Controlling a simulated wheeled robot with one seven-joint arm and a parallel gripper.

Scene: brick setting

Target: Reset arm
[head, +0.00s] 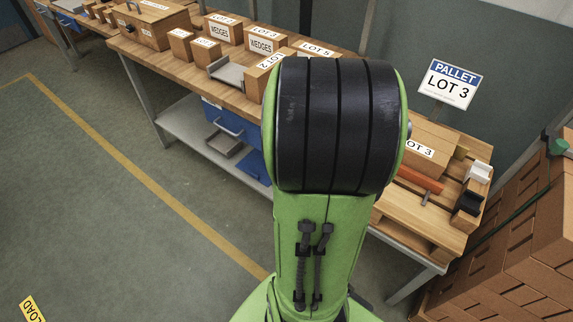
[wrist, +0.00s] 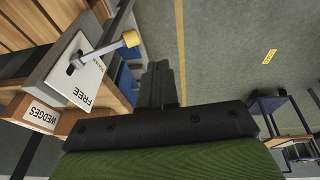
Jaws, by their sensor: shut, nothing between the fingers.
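My green and black arm (head: 330,190) fills the middle of the head view and hides part of the workbench behind it. My gripper is hidden in that view. In the wrist view my gripper (wrist: 160,80) is shut, with its dark fingers together and nothing between them. It points out over the floor, beside the bench edge. A grey bracket with a white FREE label (wrist: 80,78) and a lever with a yellow end (wrist: 131,38) shows to its left, apart from the fingers.
A wooden workbench (head: 150,62) carries several labelled boxes, including WEDGES (head: 262,40). A PALLET LOT 3 sign (head: 449,84) stands behind. Stacked bricks (head: 510,250) fill the right. Floor at left is clear.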

